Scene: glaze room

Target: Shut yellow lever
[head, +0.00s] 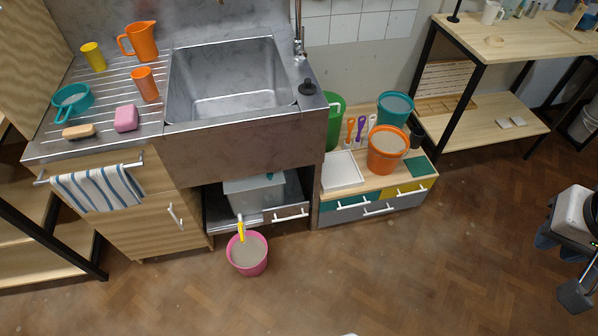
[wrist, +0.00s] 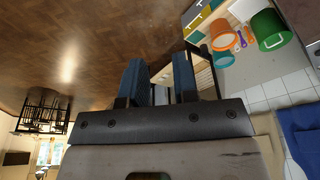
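The yellow lever (head: 241,232) is small and shows under the sink in the head view. It points down toward the viewer from a pale fitting at the front of a grey container (head: 262,192), and overlaps the pink bucket (head: 249,268) in the picture. The bucket stands on the floor with greyish contents; I cannot tell whether anything flows into it. My gripper (wrist: 157,68) shows in the wrist view with its two blue fingers apart and nothing between them. My arm's end is at the head view's right edge, far from the lever. The lever is not visible in the wrist view.
The container sits in an open bay below the sink (head: 230,85). A wooden cupboard with a striped towel (head: 98,190) stands left of it. Right of it, a low drawer unit (head: 350,211) bears an orange bucket (head: 387,150) and a teal bucket (head: 395,108). The floor in front is clear.

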